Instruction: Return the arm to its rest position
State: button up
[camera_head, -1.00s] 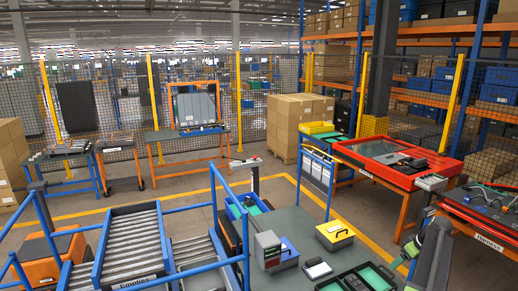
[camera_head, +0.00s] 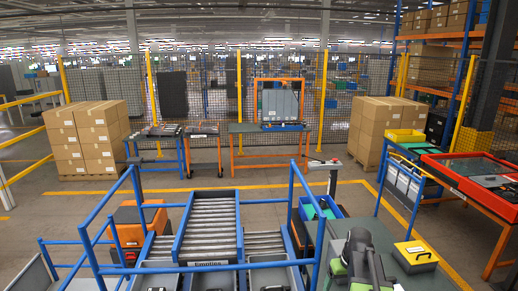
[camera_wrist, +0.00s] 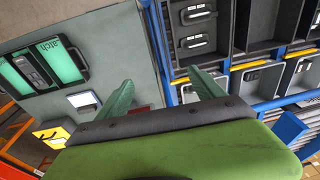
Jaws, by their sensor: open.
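In the wrist view my gripper (camera_wrist: 163,92) shows two green fingers spread apart with nothing between them. It hangs over the edge between a grey-green bench top (camera_wrist: 115,30) and a rack of dark bins (camera_wrist: 240,25). In the head view my arm (camera_head: 360,262), dark grey with green parts, stands at the bottom, right of centre, in front of the bench with the yellow case (camera_head: 415,256). The fingertips cannot be made out in the head view.
A blue-railed roller conveyor (camera_head: 210,225) stands left of my arm. A dark case with green panels (camera_wrist: 45,62) lies on the bench. Carton stacks stand at the left (camera_head: 85,140) and right (camera_head: 375,130). The floor (camera_head: 270,195) behind the conveyor is clear.

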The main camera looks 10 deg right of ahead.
jog(key=s+a, duration=0.2)
jog(key=a, duration=0.7)
jog(key=s+a, duration=0.3)
jog(key=a, duration=0.6)
notch_tip(320, 180, down, 22)
jog(key=s+g+b, duration=0.1)
jog(key=s+b, duration=0.1)
jog(key=b, duration=2)
jog(key=shift+a+f+h, duration=0.25)
jog(key=shift+a+h, duration=0.15)
